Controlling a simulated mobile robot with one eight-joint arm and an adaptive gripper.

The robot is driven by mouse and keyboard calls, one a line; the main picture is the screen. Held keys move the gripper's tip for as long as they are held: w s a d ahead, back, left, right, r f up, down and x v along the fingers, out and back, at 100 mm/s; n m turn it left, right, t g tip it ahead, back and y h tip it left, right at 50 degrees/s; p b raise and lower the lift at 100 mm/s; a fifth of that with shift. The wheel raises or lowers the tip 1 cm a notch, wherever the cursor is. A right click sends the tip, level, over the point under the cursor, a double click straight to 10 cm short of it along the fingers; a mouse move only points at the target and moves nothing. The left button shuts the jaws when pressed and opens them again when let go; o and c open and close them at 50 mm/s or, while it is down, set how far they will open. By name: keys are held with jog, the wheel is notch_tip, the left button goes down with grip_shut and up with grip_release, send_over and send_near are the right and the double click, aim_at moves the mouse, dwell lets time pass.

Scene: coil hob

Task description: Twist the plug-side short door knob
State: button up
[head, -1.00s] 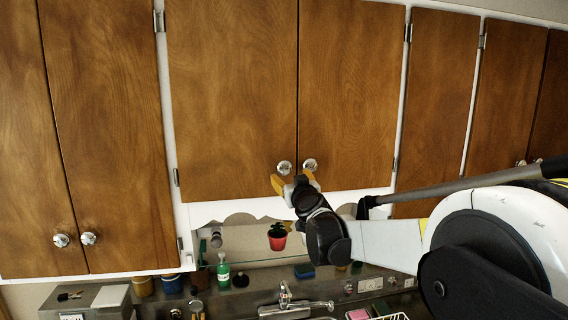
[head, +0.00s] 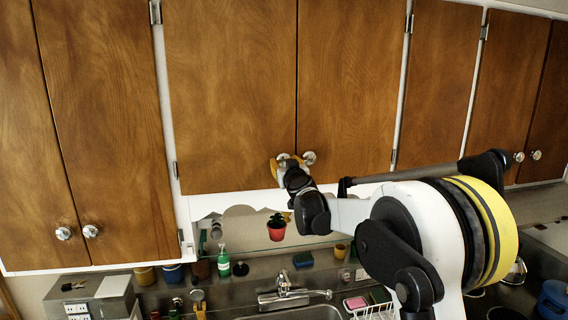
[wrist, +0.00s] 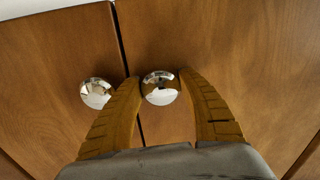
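The short middle cabinet pair has two round chrome knobs near its lower edge. The left knob (head: 284,157) is partly hidden by my gripper (head: 287,162); the right knob (head: 309,158) is clear beside it. In the wrist view, which looks upside down against the head view, my gripper (wrist: 160,78) has its yellow fingers on either side of one knob (wrist: 160,88). The fingers look open, with the tips very close to the knob's sides; I cannot tell whether they touch. The other knob (wrist: 96,93) is outside the fingers.
Tall doors at the left have two knobs (head: 63,233). A grey box with sockets (head: 78,308) stands below them. More door knobs (head: 536,155) are at the right.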

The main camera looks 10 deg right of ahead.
dwell(0.4)
jog(key=m+b, duration=0.3)
jog(key=shift+a+f+m, duration=0.1)
jog(key=shift+f+m, duration=0.05)
jog(key=shift+m, duration=0.15)
jog(key=m+b, duration=0.3)
jog(key=m, duration=0.2)
jog(key=shift+a+m, duration=0.1)
jog(key=shift+m, duration=0.2)
jog(key=m, duration=0.1)
jog(key=m+b, duration=0.1)
jog(key=m, duration=0.1)
jog(key=m+b, duration=0.1)
jog(key=m, duration=0.1)
jog(key=shift+a+r, duration=0.1)
jog(key=shift+r, duration=0.15)
jog(key=shift+r+m+b, duration=0.15)
jog(key=shift+m+b, duration=0.55)
jog(key=shift+m, duration=1.7)
jog(key=o, duration=1.2)
